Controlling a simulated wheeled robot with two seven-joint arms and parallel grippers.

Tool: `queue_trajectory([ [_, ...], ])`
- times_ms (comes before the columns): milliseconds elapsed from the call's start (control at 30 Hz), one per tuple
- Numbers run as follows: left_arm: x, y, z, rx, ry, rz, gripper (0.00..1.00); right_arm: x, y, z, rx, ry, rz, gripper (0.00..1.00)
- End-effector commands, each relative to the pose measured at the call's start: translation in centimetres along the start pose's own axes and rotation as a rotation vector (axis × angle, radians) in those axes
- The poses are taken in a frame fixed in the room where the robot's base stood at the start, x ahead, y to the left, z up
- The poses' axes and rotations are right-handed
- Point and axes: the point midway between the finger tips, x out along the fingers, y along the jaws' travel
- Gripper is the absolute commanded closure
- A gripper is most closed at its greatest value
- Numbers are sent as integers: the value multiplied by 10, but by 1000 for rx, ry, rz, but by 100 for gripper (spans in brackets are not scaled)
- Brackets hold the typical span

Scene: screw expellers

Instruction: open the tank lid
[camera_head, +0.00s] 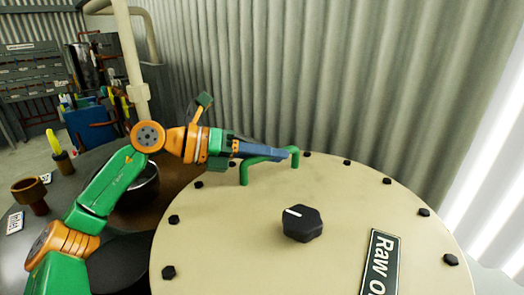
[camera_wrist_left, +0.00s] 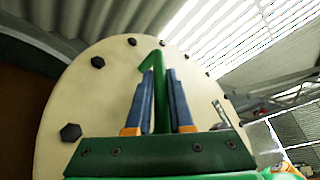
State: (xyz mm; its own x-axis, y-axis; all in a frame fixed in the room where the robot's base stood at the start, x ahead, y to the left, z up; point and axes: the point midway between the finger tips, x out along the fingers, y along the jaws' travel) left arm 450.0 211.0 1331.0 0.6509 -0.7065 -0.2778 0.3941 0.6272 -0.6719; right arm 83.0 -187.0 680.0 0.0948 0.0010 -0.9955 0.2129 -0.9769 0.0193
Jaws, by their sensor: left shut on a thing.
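The tank lid (camera_head: 220,235) is a large round cream disc with black bolts around its edge, and it looks closed. A green bar handle (camera_head: 244,174) stands on its far left part. My left gripper (camera_head: 285,155) reaches in from the left and is shut on this handle. In the left wrist view the handle (camera_wrist_left: 161,85) runs between the two blue fingers (camera_wrist_left: 156,90), with the lid (camera_wrist_left: 100,90) behind. The fingers hide part of the handle in the head view. My right gripper is in neither view.
A black knob (camera_head: 302,223) and a "Raw O..." label plate (camera_head: 380,262) are on the lid. A corrugated wall (camera_head: 330,70) stands close behind the tank. A cream pipe (camera_head: 132,60) rises at the back left. A dark surface at left holds a brown cup (camera_head: 30,192).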

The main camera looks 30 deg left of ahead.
Motion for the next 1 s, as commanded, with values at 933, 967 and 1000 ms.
queue_trajectory([
  [933,-7,3,-2,2,4,-2,50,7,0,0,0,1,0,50],
  [967,-12,4,-3,1,3,-2,50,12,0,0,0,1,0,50],
  [1000,-21,5,-3,3,2,-1,50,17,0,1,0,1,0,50],
])
